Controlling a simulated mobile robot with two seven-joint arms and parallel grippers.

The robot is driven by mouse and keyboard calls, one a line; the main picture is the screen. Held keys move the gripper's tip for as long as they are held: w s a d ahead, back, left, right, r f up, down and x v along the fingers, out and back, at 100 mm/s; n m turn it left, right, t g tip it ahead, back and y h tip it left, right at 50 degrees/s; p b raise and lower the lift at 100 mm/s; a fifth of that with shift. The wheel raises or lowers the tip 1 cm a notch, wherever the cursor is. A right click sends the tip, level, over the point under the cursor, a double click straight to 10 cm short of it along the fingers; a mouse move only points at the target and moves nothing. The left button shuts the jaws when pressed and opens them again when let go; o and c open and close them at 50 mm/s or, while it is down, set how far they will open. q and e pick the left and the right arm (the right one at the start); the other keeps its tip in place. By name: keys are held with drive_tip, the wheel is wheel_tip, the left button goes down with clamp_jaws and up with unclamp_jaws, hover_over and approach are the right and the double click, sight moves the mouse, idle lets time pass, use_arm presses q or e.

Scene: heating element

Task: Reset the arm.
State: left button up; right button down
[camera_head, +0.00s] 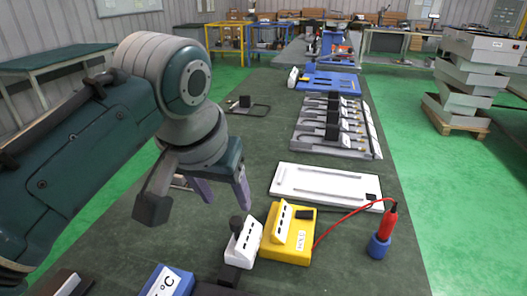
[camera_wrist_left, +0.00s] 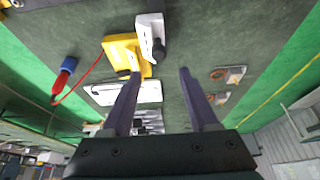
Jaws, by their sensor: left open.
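My left arm comes in from the left in the head view. Its gripper (camera_head: 222,192) points down above the dark green table (camera_head: 240,130), left of the white plate. The two fingers are apart with nothing between them, and they also show apart in the left wrist view (camera_wrist_left: 160,76). A white block with a black knob (camera_head: 243,243) stands on the table, nearer the camera than the gripper. A yellow box (camera_head: 289,250) with a white slotted piece stands right beside it. Both also show in the wrist view, the yellow box (camera_wrist_left: 118,46) and the white block (camera_wrist_left: 146,30). My right gripper is not in view.
A white plate (camera_head: 325,177) lies right of the gripper. A red probe (camera_head: 389,221) stands in a blue holder (camera_head: 378,247), its red cable running to the yellow box. A rack of heating elements (camera_head: 310,142) lies farther back. A blue box (camera_head: 165,283) is at the near edge.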

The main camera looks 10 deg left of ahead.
use_arm(q)
drive_tip(key=shift+s, duration=0.1)
drive_tip(key=s+a+m, duration=0.1)
drive_tip(key=s+a, duration=0.2)
drive_tip(key=s, duration=0.9)
drive_tip(key=s+a+m, duration=0.1)
drive_tip(key=s+a, duration=0.1)
drive_tip(key=s, duration=1.1)
wheel_tip(320, 180, up, 36)
drive_tip(key=p, duration=3.7)
drive_tip(key=shift+w+g, duration=0.35)
drive_tip(key=shift+g, duration=0.05)
drive_tip(key=shift+a, duration=0.1)
